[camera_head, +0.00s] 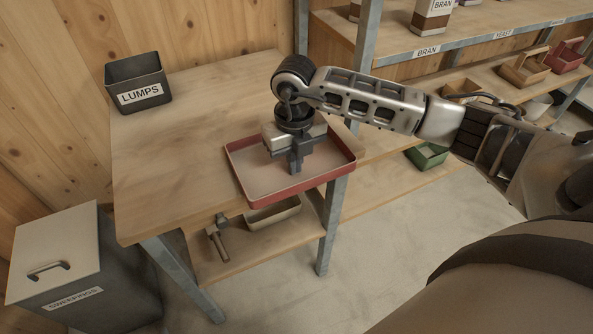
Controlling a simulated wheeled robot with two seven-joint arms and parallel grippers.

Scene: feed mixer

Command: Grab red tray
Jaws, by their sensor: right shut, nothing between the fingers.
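The red tray (318,187) sits on the right end of the wooden table, at its front right corner. It has low red walls and a pale, empty-looking floor. My right gripper (295,172) points down over the tray's middle. It is shut with nothing between its fingers. Its fingers appear within the tray's outline, and I cannot tell if they touch the floor. The gripper and arm hide part of the tray's middle and far rim. My left gripper is not in view.
A dark bin labelled LUMPS (138,83) stands at the table's back left. A SWEEPINGS bin (62,265) stands on the floor at left. The table (185,150) is bare left of the tray. A shelf below holds a tan tray (272,214). Shelves (475,40) stand at right.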

